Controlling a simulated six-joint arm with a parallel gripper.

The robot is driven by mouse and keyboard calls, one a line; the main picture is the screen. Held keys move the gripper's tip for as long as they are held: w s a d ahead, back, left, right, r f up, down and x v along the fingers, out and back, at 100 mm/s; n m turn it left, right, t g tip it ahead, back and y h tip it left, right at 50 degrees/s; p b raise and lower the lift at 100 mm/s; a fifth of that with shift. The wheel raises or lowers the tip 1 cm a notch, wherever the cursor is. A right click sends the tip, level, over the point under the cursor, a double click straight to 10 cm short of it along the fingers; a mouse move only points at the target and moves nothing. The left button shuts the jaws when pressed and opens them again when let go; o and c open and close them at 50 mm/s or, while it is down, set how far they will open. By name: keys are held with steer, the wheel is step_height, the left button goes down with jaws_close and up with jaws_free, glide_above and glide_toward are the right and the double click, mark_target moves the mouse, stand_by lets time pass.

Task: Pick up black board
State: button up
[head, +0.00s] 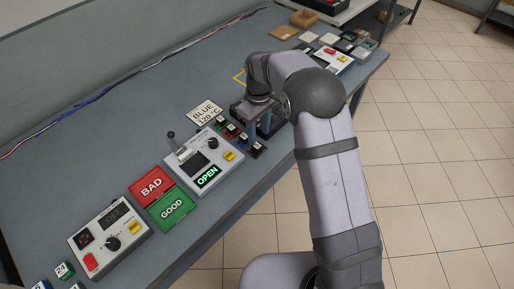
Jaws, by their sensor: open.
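My gripper (264,132) points down over the grey bench, just behind a row of small dark blocks with coloured, labelled tops. It is open, and I see nothing held between its fingers. The nearest block (257,149) in that row looks black and lies close to the fingers; I cannot tell whether they touch. I cannot tell for certain which thing is the black board. A small dark flat piece (348,36) lies among other pieces at the far right of the bench. My arm hides part of the bench behind the gripper.
A tester reading OPEN (208,176) with a lever stands left of the gripper. Red BAD (150,186) and green GOOD (171,208) plates lie beside it. A sign reads BLUE 120 °C (206,113). Another device (110,238) stands at the near left. The bench's back middle is mostly clear.

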mark_target(257, 145)
steer(key=shift+s+a+f+p, duration=0.15)
steer(key=shift+f+p, duration=0.3)
steer(key=shift+f, duration=0.3)
steer(key=shift+s+a+f+p, duration=0.1)
steer(key=shift+f+p, duration=0.55)
steer(key=shift+f, duration=1.35)
jaws_close()
